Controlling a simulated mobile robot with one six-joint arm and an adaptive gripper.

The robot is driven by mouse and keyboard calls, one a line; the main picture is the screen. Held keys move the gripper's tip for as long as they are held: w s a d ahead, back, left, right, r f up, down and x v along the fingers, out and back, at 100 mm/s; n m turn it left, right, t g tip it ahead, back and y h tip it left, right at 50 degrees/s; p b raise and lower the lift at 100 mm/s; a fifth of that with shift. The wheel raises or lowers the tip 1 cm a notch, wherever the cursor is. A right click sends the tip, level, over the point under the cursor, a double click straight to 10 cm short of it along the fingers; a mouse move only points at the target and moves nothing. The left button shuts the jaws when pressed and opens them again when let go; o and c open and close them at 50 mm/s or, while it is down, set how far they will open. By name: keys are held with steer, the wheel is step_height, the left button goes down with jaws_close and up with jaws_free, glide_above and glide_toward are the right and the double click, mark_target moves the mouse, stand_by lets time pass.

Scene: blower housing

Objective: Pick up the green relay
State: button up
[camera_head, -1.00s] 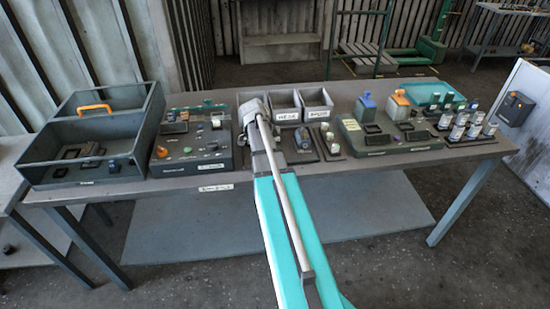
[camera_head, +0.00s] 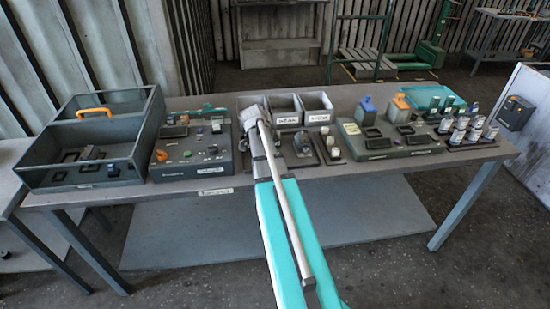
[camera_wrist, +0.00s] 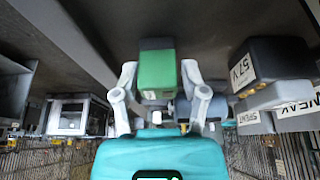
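The frames do not show clearly whether both fingers touch the relay. In the head view, my arm reaches to the middle of the table and its end (camera_head: 251,112) hides the fingers. I cannot make out the relay there.
Two labelled grey bins (camera_head: 281,107) stand behind my arm's end. A panel with small parts (camera_head: 192,148) and a grey tray with an orange handle (camera_head: 145,150) lie left. Another panel (camera_head: 375,145) is to the right. In the wrist view, a dark labelled block (camera_wrist: 270,62) is right of the fingers.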

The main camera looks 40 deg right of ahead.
steer(key=c, duration=0.4)
steer(key=shift+r, duration=0.2)
steer(key=shift+r+p, duration=0.75)
steer(key=shift+p, duration=0.2)
steer(key=shift+s+a+r+p, duration=0.55)
steer(key=shift+s+r+p, duration=1.3)
steer(key=shift+s, duration=0.4)
steer(key=shift+s+a+r+p, duration=0.55)
steer(key=shift+s+r+p, duration=1.3)
steer(key=shift+s, duration=0.45)
steer(key=shift+s+a+r+p, duration=0.55)
steer(key=shift+s+r+p, duration=1.3)
steer(key=shift+s, duration=0.4)
steer(key=shift+w, duration=0.1)
